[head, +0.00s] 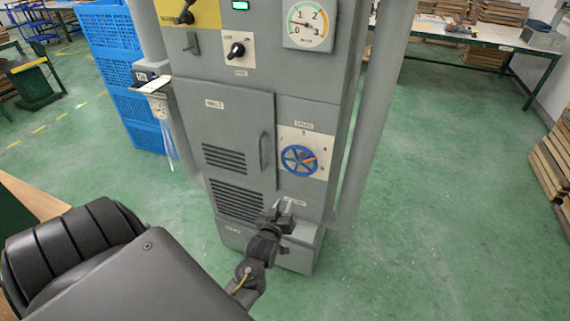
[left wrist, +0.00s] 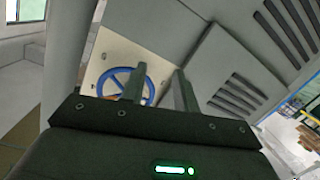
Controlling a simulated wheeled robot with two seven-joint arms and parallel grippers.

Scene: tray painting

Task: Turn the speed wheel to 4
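The blue speed wheel (head: 299,159) sits on a pale dial plate (head: 315,140) low on the right of the grey machine's front. An orange mark on the wheel points to the right, near the 4; its exact reading is too small to tell. In the left wrist view the wheel (left wrist: 122,84) shows beyond the fingers, partly hidden by one. My left gripper (head: 283,207) is just below the wheel, in front of the cabinet and apart from the wheel. Its two fingers (left wrist: 159,84) stand apart with nothing between them. My right gripper is not in view.
The grey machine cabinet (head: 225,125) has a door handle (head: 264,150) left of the wheel and a thick vertical pipe (head: 375,110) at right. A round gauge (head: 308,24) and a black knob (head: 236,50) are above. Blue crates (head: 112,60) stand behind left. Green floor at right is clear.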

